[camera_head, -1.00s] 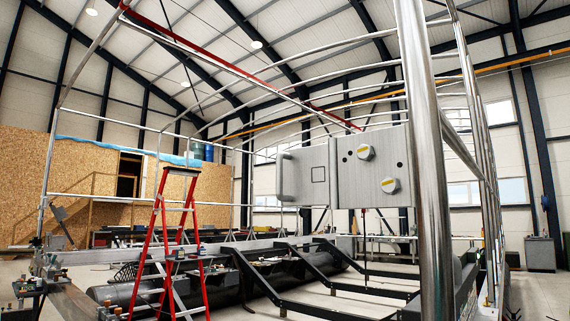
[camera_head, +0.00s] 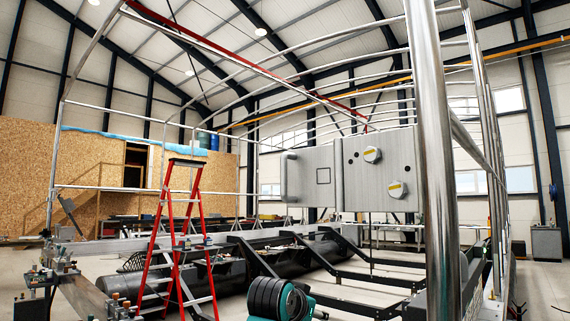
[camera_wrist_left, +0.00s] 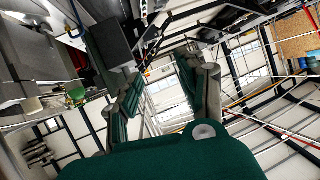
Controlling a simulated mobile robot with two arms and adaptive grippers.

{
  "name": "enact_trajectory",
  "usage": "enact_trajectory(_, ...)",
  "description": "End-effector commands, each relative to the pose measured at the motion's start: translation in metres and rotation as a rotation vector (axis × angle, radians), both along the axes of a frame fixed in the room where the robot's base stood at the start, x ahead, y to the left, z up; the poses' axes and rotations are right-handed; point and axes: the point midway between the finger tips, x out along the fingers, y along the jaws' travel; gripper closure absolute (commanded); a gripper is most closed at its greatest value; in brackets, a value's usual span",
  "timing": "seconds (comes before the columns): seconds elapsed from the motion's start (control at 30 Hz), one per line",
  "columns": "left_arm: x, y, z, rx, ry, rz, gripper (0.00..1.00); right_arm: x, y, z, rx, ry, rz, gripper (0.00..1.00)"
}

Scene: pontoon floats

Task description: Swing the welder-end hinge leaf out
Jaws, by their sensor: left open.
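The hinge is a grey metal block beside a thick steel post in the head view. Its left leaf (camera_head: 309,177) is a flat plate with a bar handle (camera_head: 285,178) at its left edge and a small square outline. I cannot make out the hinge in the wrist view. My right gripper is out of view.
The steel post (camera_head: 433,150) stands right of the hinge. A red stepladder (camera_head: 172,235) stands to the left. Black angled frames (camera_head: 350,280) and a dark cylindrical float (camera_head: 215,280) lie below. A dark box (camera_wrist_left: 110,42) is near my left fingers.

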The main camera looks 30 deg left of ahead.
Motion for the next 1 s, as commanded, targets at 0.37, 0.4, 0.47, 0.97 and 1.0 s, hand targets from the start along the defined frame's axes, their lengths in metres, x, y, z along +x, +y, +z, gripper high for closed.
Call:
enact_trajectory(0.37,-0.146,0.044,0.31,-0.074,-0.389,-0.004,0.6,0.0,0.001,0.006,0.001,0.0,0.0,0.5)
enact_trajectory(0.4,-0.157,0.046,0.321,-0.077,-0.407,-0.006,0.6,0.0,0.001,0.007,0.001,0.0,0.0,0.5)
enact_trajectory(0.47,-0.167,0.047,0.332,-0.081,-0.424,-0.009,0.6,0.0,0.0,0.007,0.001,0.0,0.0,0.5)
enact_trajectory(0.97,-0.1,0.056,0.344,-0.083,-0.43,-0.011,0.6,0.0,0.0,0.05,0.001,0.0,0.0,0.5)
enact_trajectory(1.0,-0.091,0.057,0.343,-0.083,-0.43,-0.011,0.6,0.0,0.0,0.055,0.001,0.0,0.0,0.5)
